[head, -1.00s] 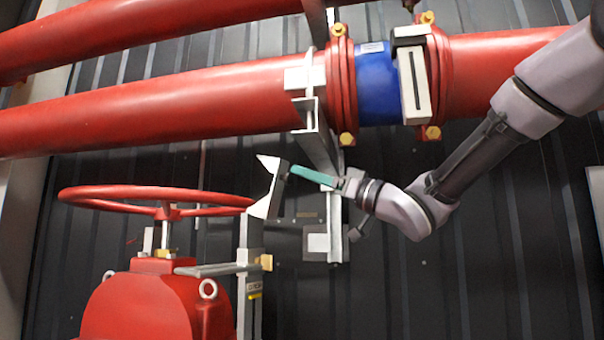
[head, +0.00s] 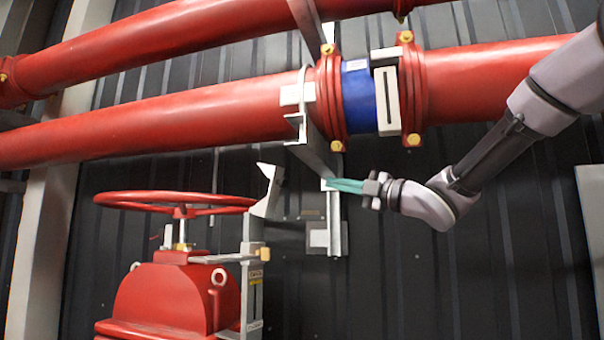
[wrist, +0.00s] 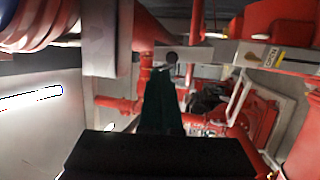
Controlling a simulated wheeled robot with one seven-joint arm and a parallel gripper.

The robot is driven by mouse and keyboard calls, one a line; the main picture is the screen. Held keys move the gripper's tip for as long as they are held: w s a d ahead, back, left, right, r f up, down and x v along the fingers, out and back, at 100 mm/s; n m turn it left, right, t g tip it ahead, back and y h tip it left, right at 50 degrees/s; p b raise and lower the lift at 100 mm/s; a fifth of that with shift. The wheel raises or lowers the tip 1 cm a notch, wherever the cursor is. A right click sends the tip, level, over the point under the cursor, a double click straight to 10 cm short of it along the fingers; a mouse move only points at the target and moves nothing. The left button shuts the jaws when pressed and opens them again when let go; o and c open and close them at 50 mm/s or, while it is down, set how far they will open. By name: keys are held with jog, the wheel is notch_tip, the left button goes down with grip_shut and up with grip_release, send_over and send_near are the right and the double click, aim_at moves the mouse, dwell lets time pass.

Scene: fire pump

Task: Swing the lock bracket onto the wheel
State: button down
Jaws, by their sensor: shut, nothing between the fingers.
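The red wheel (head: 178,199) sits level on top of the red valve body (head: 165,295) at the lower left. The grey lock bracket (head: 268,190) stands at the right edge of the wheel, on an upright grey post (head: 252,290), with its forked head tilted and apart from the rim. My gripper (head: 333,184), with green fingers, is shut and empty to the right of the bracket, with a clear gap between them. In the wrist view, the green fingers (wrist: 162,105) point ahead, and a grey bar with a yellow-edged label (wrist: 250,55) crosses at the upper right.
Large red pipes (head: 150,125) run across above, with a blue coupling (head: 358,98) and bolted flanges. A grey pipe support (head: 335,225) stands behind my gripper. The dark ribbed wall (head: 400,290) is bare at the lower right.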

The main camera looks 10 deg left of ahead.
jog(key=x, duration=1.3)
jog(key=shift+w+a+n, duration=0.15)
jog(key=shift+w+n, duration=0.05)
jog(key=shift+n, duration=0.2)
jog(key=shift+a+r, duration=0.1)
jog(key=shift+r, duration=0.1)
jog(key=shift+w+a+r, duration=0.35)
jog(key=shift+a+r, duration=0.4)
jog(key=shift+a, duration=0.15)
jog(key=shift+w+a+r, duration=0.4)
jog(key=shift+a+r, duration=0.35)
jog(key=shift+a, duration=0.15)
jog(key=shift+w+a+r, duration=0.35)
jog(key=shift+a+r, duration=0.35)
jog(key=shift+a, duration=0.2)
